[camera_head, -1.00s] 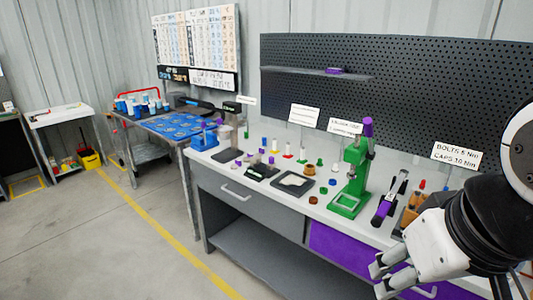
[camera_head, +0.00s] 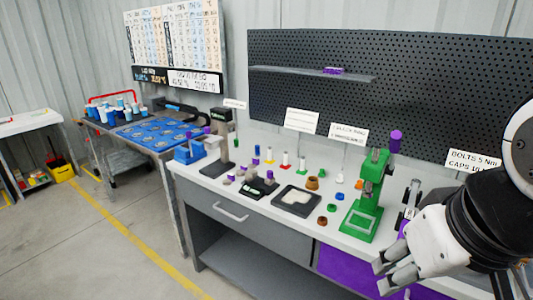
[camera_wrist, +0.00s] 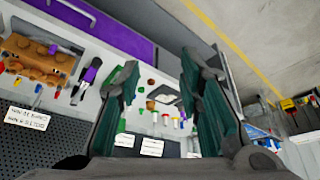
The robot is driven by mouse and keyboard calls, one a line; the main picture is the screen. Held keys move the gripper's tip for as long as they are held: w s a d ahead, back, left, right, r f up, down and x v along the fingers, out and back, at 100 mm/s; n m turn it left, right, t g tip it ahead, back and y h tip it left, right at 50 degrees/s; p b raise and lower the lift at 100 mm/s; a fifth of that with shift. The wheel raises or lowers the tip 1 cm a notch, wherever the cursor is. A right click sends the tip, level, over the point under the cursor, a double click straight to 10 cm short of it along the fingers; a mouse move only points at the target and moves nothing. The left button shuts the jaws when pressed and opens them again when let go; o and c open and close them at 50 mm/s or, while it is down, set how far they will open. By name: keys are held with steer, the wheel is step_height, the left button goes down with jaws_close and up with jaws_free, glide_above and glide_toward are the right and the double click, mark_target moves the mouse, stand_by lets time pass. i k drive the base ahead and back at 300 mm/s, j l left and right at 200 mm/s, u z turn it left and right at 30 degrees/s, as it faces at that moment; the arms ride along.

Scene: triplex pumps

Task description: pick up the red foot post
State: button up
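The red foot post (camera_head: 285,160) is a small pale post with a red base. It stands upright on the white workbench (camera_head: 262,208) in a row of similar posts, in the middle of the head view. A green-footed post (camera_head: 302,163) is on its right and a yellow-footed post (camera_head: 270,154) on its left. My gripper (camera_head: 388,277) is at the lower right, in front of the bench and well apart from the post. In the wrist view its two fingers (camera_wrist: 163,95) are spread apart with nothing between them. Small posts show far beyond them.
A green press (camera_head: 363,200) stands on the bench between the post and my arm. A black tray (camera_head: 297,200) and several small coloured parts lie in front of the posts. A perforated board (camera_head: 420,90) rises behind.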

mark_target(285, 165)
steer(key=i+j+z, duration=0.1)
steer(key=i+j, duration=0.2)
steer(key=i+j+z, duration=0.1)
steer(key=i+j, duration=0.15)
steer(key=j, duration=0.15)
steer(key=i+j+z, duration=0.15)
steer(key=i+j, duration=0.15)
steer(key=i+j+z, duration=0.1)
steer(key=i+j, duration=0.15)
steer(key=j, duration=0.2)
steer(key=i+j+z, duration=0.1)
steer(key=j, duration=0.3)
steer(key=i+j+z, duration=0.1)
steer(key=i+j, duration=0.25)
steer(key=i+j+z, duration=0.15)
steer(key=j, duration=0.45)
steer(key=i+j+z, duration=0.1)
steer(key=j, duration=0.35)
steer(key=i, duration=0.1)
